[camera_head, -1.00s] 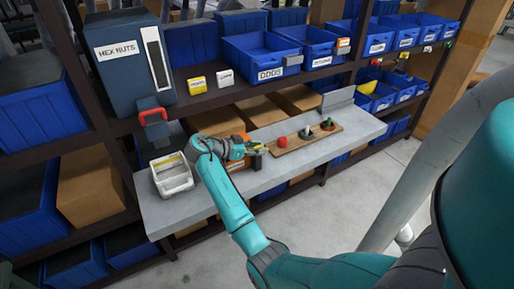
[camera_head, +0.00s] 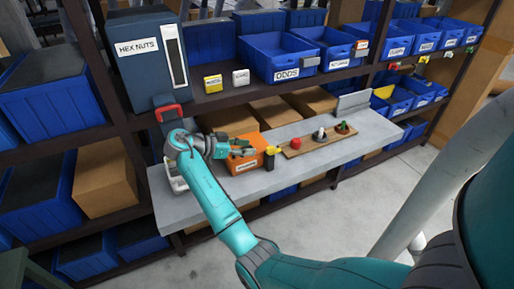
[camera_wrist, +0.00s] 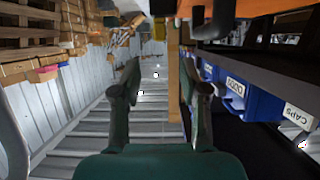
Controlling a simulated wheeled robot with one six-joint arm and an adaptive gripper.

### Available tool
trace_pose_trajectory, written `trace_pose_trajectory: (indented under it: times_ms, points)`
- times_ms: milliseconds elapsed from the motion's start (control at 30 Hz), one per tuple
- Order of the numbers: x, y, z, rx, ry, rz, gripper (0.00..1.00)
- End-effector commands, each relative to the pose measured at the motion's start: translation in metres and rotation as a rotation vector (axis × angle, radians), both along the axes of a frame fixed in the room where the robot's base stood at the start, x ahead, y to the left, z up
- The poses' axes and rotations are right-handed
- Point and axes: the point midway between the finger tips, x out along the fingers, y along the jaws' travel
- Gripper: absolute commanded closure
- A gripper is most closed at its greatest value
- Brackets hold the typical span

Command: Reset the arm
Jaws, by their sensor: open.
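My teal arm reaches over the grey shelf ledge (camera_head: 200,210) in the head view. My gripper (camera_head: 240,148) is at its end, in front of an orange box (camera_head: 247,162) and to the left of a black block with a yellow top (camera_head: 272,155). In the wrist view my gripper (camera_wrist: 160,75) shows two dark green fingers held apart, with nothing between them but background.
A white bin (camera_head: 172,184) is mostly hidden behind my arm. The HEX NUTS dispenser (camera_head: 140,60) with a red handle stands close by at left. Blue bins (camera_head: 280,62) line the upper shelf.

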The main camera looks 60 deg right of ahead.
Motion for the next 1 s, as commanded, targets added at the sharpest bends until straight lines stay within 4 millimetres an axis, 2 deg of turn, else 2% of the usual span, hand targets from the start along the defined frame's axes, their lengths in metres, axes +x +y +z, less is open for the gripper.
trace_pose_trajectory:
  times_ms: [233,1000]
  points:
    - [0.0076,0.0122,0.0059,0.0,0.001,0.0,0.56]
    - [0.0075,0.0121,0.0056,0.0,0.001,0.0,0.56]
